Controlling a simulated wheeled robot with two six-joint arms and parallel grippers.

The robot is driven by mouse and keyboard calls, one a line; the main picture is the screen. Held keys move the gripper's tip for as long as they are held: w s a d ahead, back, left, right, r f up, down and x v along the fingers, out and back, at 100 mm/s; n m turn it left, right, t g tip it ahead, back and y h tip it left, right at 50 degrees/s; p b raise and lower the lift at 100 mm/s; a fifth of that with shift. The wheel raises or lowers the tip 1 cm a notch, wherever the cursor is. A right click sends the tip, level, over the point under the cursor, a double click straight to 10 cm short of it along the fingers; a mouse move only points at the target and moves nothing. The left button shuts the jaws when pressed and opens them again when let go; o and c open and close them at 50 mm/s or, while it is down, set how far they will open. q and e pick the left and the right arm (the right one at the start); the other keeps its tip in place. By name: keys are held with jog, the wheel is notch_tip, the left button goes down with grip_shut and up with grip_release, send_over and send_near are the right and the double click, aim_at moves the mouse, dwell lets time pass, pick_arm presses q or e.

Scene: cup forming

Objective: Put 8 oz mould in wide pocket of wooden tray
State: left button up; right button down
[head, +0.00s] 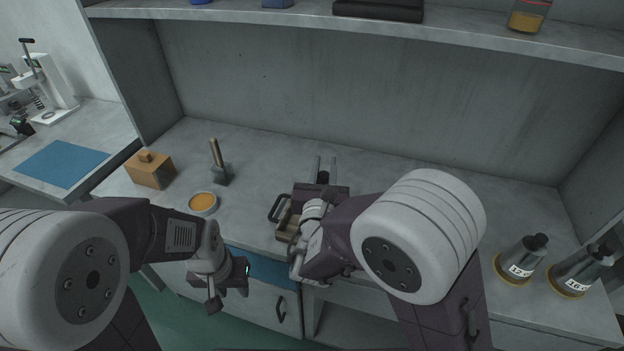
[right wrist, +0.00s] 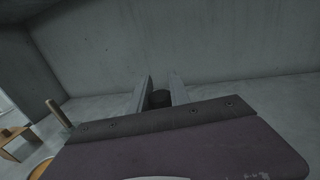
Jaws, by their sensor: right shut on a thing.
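My right gripper (head: 325,170) reaches over the counter, its two fingers pointing towards the back wall. It is shut on a dark round thing, apparently the black knob of the 8 oz mould (head: 322,177). The dark knob also shows between the fingers in the right wrist view (right wrist: 160,98); the mould's body and label are hidden. The wooden tray (head: 284,226), with a black handle at its left, lies beneath and left of my right wrist. My arm covers much of it, so its pockets cannot be told apart. My left gripper (head: 228,293) is open and empty, low before the counter front.
Two labelled steel moulds with black knobs stand at right (head: 521,261) (head: 580,271). At left are a wooden block (head: 150,171), a wooden-handled tool (head: 218,165) and a dish of orange stuff (head: 203,203). A shelf (head: 460,34) overhangs the back. The counter's back middle is clear.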

notch_tip(320, 180, down, 6)
jog(key=w+a+b, duration=0.1)
jog(key=a, duration=0.1)
jog(key=shift+w+a, duration=0.25)
jog(key=shift+a, duration=0.15)
jog(key=shift+f+b, duration=0.15)
jog(key=shift+b, duration=0.25)
jog(key=c, duration=1.2)
grip_release()
